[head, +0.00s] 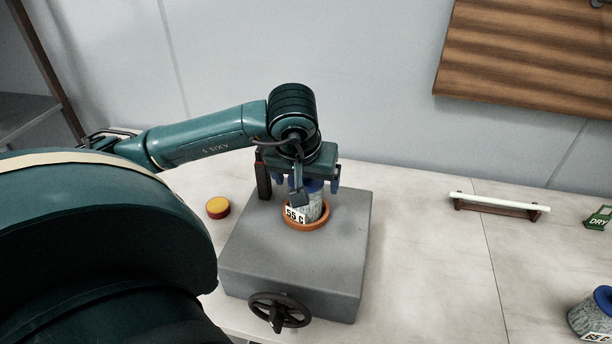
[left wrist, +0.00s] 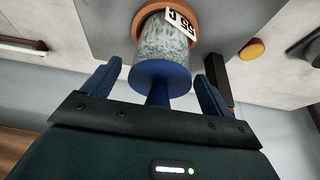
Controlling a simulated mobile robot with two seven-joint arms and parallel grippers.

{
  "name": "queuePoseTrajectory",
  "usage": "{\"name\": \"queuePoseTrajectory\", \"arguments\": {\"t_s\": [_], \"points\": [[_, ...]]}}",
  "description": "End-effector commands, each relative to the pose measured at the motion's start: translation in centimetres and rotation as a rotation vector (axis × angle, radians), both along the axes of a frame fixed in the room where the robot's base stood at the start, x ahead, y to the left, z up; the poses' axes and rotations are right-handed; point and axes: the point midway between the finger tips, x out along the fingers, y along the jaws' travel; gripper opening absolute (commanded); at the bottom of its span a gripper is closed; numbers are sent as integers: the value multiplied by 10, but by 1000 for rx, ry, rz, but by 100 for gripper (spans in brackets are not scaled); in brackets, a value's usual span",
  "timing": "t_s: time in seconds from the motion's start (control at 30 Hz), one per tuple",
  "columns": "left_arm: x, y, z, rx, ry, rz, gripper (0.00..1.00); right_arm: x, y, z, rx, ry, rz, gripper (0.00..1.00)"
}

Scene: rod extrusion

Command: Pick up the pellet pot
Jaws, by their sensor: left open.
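A pellet pot (head: 311,208) with a speckled grey body, a blue lid and a "55 C" label stands in an orange ring (head: 318,224) on a grey block. My left gripper (head: 310,186) is right above it, pointing down, and partly hides the lid. In the left wrist view the left gripper (left wrist: 160,72) is open. Its two blue fingers are on either side of the pot's blue lid (left wrist: 160,80) and knob, with gaps on both sides. My right gripper is not in view.
The grey block (head: 257,258) has a dark handwheel (head: 279,311) in front. A red-and-yellow button (head: 218,208) is to its left. A second speckled pot (head: 590,318) stands at the far right, near a green "DRY" sign (head: 599,218). A white rod (head: 499,202) lies on a rack. The table between is clear.

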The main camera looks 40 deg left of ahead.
Motion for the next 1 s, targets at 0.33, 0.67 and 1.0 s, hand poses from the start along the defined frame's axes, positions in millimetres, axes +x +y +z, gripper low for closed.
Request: {"name": "queuePoseTrajectory", "arguments": {"t_s": [0.33,0.67,1.0], "points": [[1,0,-1,0,-1,0,75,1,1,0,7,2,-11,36],[1,0,-1,0,-1,0,48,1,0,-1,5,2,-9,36],[0,0,-1,0,-1,0,21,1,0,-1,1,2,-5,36]]}}
